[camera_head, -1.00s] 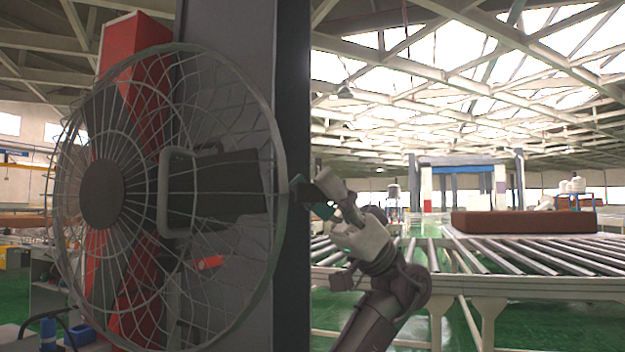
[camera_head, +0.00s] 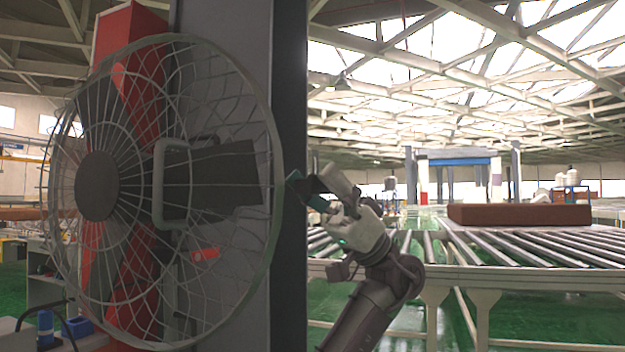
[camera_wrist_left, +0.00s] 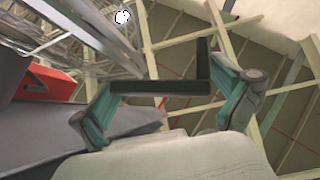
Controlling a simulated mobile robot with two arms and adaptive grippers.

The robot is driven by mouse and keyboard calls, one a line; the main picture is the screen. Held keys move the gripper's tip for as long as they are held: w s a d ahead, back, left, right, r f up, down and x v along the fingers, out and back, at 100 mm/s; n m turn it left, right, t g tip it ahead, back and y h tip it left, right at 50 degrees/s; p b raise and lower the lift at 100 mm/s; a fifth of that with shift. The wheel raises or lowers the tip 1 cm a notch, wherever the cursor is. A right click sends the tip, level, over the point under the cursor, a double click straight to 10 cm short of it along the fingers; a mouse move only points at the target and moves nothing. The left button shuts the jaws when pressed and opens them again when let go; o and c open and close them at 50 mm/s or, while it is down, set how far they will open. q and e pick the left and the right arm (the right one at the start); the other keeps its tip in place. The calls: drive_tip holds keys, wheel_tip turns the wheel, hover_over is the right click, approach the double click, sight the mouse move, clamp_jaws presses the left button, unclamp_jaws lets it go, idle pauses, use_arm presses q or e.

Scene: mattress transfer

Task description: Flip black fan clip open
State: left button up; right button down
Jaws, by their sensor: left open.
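The fan (camera_head: 98,185) stands large at the left of the head view, with a round wire cage, a dark hub and a dark motor housing (camera_head: 225,175) behind it. I cannot pick out the black fan clip for certain. My left gripper (camera_head: 306,190) is just right of the cage rim, in front of the grey column's edge. It is open, its dark and teal fingers pointing toward the fan. In the left wrist view, the gripper (camera_wrist_left: 160,72) shows teal fingers and black bar-like parts between them, with no clearly held object. My right gripper is not in view.
A grey column (camera_head: 290,80) and a red panel (camera_head: 125,30) stand behind the fan. A roller conveyor (camera_head: 480,250) with a brown mattress (camera_head: 520,214) lies at the right. Blue items (camera_head: 78,325) sit at the lower left. Green floor shows below the conveyor.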

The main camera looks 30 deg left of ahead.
use_arm(q)
drive_tip(key=v, duration=1.2)
